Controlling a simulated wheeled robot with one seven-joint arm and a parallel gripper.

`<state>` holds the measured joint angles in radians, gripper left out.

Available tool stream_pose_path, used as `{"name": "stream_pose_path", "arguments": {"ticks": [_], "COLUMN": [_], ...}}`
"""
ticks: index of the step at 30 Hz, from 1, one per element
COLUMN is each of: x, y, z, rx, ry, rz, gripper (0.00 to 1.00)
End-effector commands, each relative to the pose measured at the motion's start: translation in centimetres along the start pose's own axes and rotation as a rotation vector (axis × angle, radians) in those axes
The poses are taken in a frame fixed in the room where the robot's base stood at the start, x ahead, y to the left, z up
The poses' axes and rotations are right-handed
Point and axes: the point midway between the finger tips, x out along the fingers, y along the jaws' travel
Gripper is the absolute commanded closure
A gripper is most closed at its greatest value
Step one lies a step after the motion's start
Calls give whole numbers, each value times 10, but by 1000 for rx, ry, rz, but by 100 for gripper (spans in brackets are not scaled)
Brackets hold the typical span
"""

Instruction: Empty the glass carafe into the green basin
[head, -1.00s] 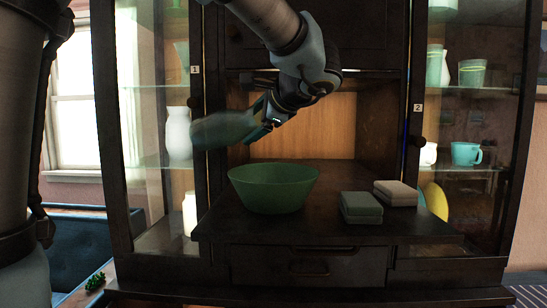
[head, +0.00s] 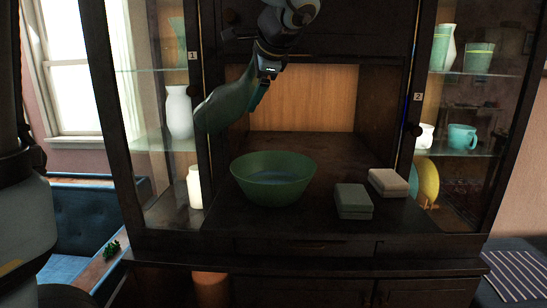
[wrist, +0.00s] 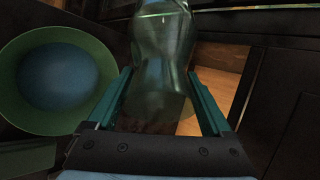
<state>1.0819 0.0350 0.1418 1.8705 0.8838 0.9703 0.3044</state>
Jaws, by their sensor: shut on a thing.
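My gripper (head: 260,82) is shut on the glass carafe (head: 224,104), a greenish see-through vessel. In the head view the carafe slants down and left from my fingers, above and left of the green basin's rim. In the wrist view the carafe (wrist: 158,35) sits between my two fingers (wrist: 158,78); how much liquid is in it is unclear. The green basin (head: 268,190) stands upright on the cabinet's dark shelf, with bluish liquid inside. The basin (wrist: 20,115) and its blue liquid also show at the left of the wrist view. No falling stream is visible.
A grey-green box (head: 353,201) and a pale box (head: 388,182) lie right of the basin. Glass-fronted side compartments hold a white vase (head: 179,112), a teal mug (head: 462,137) and other ware. A dark cabinet post (head: 198,80) stands close to the carafe.

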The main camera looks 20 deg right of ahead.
Motion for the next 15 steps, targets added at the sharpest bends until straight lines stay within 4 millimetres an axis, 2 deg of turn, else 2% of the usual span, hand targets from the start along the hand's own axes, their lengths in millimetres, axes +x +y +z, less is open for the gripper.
{"name": "stream_pose_path", "arguments": {"ticks": [3, 15], "x": [-10, -25], "y": [-12, -25], "z": [3, 5], "rx": [-18, -79], "ry": [23, 111], "rz": [39, 177], "gripper": [100, 100]}}
